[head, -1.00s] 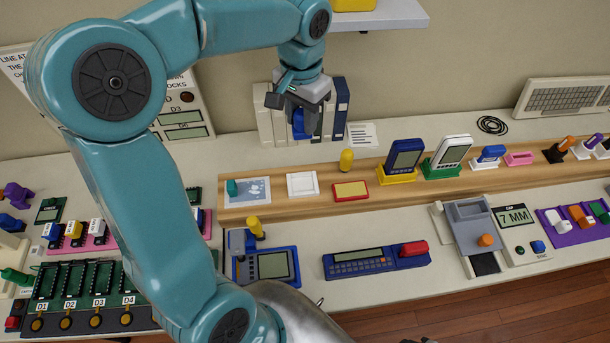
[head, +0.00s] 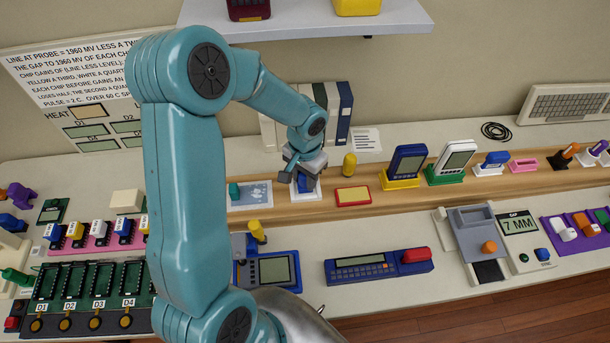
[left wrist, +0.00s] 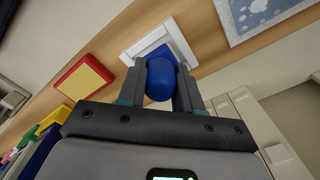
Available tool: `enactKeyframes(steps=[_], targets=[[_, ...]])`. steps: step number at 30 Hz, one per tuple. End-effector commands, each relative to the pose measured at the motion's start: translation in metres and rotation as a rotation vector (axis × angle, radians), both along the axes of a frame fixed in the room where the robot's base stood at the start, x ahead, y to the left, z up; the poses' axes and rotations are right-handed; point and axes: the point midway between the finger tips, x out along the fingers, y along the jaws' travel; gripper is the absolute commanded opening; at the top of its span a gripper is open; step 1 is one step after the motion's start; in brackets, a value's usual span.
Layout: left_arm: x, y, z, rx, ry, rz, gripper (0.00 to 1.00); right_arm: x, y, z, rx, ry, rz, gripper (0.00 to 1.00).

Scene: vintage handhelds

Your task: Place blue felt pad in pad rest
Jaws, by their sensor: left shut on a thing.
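My left gripper (head: 303,181) is shut on the blue felt pad (head: 305,184), a small rounded blue piece. The left wrist view shows the pad (left wrist: 161,80) between the two fingers (left wrist: 161,88). The pad rest looks to be the white square tray (head: 312,194) on the wooden shelf strip, directly at the gripper. In the left wrist view the tray (left wrist: 136,50) lies just past the pad, partly hidden behind it. I cannot tell whether the pad touches the tray. My right gripper is not in view.
A tray with a pale blue patterned mat (head: 248,194) and a teal piece stands left of the white tray. A red-rimmed yellow tray (head: 353,196) is close on the right, with a yellow peg (head: 349,163) behind it. Binders (head: 343,112) stand at the back wall.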

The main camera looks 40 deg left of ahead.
Motion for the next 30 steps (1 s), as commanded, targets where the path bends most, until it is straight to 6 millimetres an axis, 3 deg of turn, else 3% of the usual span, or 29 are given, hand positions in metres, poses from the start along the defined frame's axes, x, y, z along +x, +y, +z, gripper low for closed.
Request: enactKeyframes(steps=[11, 12, 13, 14, 25, 30], targets=[[0.0, 0.0, -0.005, 0.0, -0.001, 0.0, 0.0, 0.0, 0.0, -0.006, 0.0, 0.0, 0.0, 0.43], [0.0, 0.0, -0.003, 0.0, -0.001, 0.0, 0.47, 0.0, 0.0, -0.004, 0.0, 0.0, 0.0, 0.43], [0.0, 0.0, -0.003, 0.0, -0.001, 0.0, 0.57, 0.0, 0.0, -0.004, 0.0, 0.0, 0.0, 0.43], [0.0, 0.0, -0.003, 0.0, -0.001, 0.0, 0.6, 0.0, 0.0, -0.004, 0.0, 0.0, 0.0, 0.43], [0.001, 0.0, 0.005, 0.001, -0.003, 0.0, 0.6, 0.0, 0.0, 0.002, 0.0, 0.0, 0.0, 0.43], [0.002, 0.0, 0.038, 0.002, -0.008, 0.002, 0.6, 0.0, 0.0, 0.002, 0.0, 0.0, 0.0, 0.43]])
